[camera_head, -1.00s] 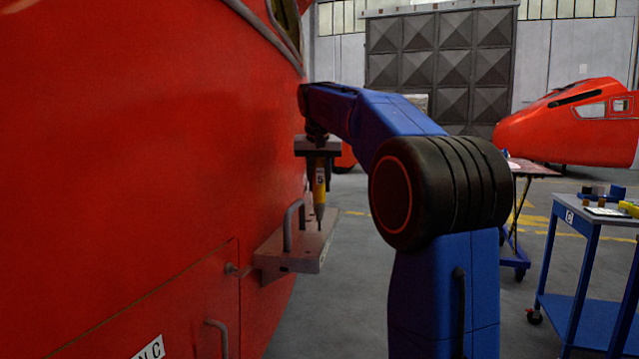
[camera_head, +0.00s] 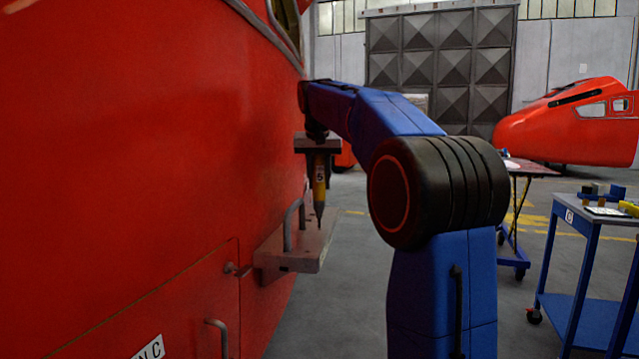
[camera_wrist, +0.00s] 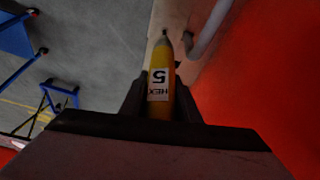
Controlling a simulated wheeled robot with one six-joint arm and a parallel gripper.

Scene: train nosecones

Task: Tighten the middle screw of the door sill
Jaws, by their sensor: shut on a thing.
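In the wrist view my gripper's fingers (camera_wrist: 161,105) are closed around the driver (camera_wrist: 160,85). The door sill (camera_head: 305,246) is a grey-brown ledge on the red nosecone's side, with a bent grey handle. The driver's tip is over the sill's outer part; contact with a screw cannot be told. In the wrist view the sill (camera_wrist: 175,18) lies beyond the tip, with a small dark spot by it.
The red nosecone wall (camera_head: 130,150) fills the left, close to my gripper. A grey handle (camera_head: 288,225) rises from the sill beside the driver. A blue cart (camera_head: 590,225) with items stands at right, with another table behind. Grey floor is open between.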

